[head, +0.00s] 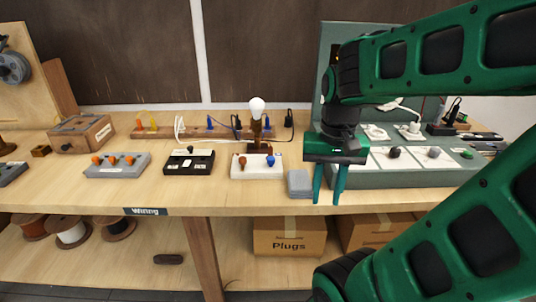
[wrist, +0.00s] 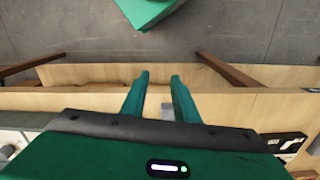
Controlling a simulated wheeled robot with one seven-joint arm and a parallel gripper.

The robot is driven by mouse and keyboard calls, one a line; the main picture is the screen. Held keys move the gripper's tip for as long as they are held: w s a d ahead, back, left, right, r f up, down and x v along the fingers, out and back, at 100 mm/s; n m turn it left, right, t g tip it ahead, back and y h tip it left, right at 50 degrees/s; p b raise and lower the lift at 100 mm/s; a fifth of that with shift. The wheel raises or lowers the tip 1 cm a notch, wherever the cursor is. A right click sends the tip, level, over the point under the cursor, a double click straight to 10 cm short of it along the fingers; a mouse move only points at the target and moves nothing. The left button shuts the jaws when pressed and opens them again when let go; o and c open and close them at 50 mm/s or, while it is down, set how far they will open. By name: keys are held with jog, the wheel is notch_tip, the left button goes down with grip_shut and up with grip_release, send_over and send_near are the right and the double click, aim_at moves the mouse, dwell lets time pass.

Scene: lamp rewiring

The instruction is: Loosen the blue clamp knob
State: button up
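The blue clamp knob (head: 270,160) stands on the right part of a white terminal block (head: 248,174) near the front of the bench in the head view. A brown knob (head: 242,161) is on the same block, to its left. My gripper (head: 327,198) points down at the bench's front edge, to the right of the block and apart from it. Its fingers are open with nothing held between them. In the wrist view the gripper (wrist: 159,84) also shows a clear gap between its fingers. I cannot make out the blue knob in the wrist view.
A grey box (head: 299,184) lies between the white block and my gripper. A lit bulb on a stand (head: 257,108) is behind the block. A black block (head: 189,162) and a grey block with orange knobs (head: 117,171) are to the left. A grey-green case (head: 400,196) is to the right.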

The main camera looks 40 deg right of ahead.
jog(key=w+d+r+m, duration=0.2)
jog(key=w+r+m, duration=0.3)
jog(key=w+m, duration=0.5)
jog(key=r+m, duration=0.2)
jog(key=m, duration=0.4)
send_over(272, 157)
notch_tip(272, 157, down, 11)
jog(key=shift+a+r, duration=0.1)
jog(key=shift+r, duration=0.1)
jog(key=shift+c, duration=0.7)
jog(key=shift+w, duration=0.1)
grip_shut()
